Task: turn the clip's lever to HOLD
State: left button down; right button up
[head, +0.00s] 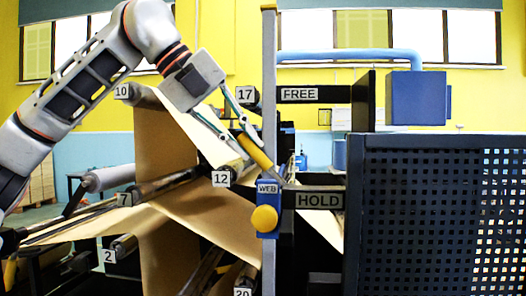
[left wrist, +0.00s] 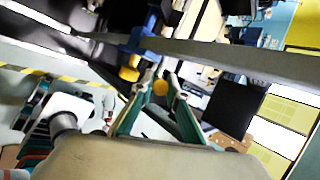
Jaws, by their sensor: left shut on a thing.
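The blue clip marked WEB (head: 269,189) sits on a grey upright post, with a round yellow knob (head: 265,219) on its front. Its lever has a yellow grip (head: 255,151) and slants up and to the left from the clip, beside neither plate squarely. The HOLD plate (head: 320,200) is right of the clip, and the FREE plate (head: 300,94) is higher up. My left gripper (head: 238,143) is shut on the lever's yellow grip. In the left wrist view the grip's end (left wrist: 160,88) shows between the fingertips, with the blue clip (left wrist: 140,40) beyond. My right gripper is out of view.
The grey post (head: 269,80) stands close right of my left gripper. Brown paper web (head: 215,210) runs over rollers below and behind it. A dark perforated guard (head: 430,220) and a blue box (head: 416,98) with a pipe fill the right side.

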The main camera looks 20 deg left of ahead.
pick_arm(q)
jog(key=s+a+f+n+t+h+b, duration=0.1)
jog(key=a+f+t+h+b, duration=0.1)
jog(key=a+f+h+b, duration=0.1)
notch_tip(320, 180, down, 2)
jog(key=h+b, duration=0.1)
jog(key=b, duration=0.2)
jog(key=shift+f+h, duration=0.15)
jog(key=shift+h, duration=0.25)
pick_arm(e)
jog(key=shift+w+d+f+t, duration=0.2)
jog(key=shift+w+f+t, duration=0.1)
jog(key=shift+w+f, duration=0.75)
pick_arm(q)
jog(key=shift+a, duration=0.1)
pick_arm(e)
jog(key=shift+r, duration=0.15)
pick_arm(q)
jog(key=c, duration=2)
grip_release()
jog(key=shift+o, duration=0.2)
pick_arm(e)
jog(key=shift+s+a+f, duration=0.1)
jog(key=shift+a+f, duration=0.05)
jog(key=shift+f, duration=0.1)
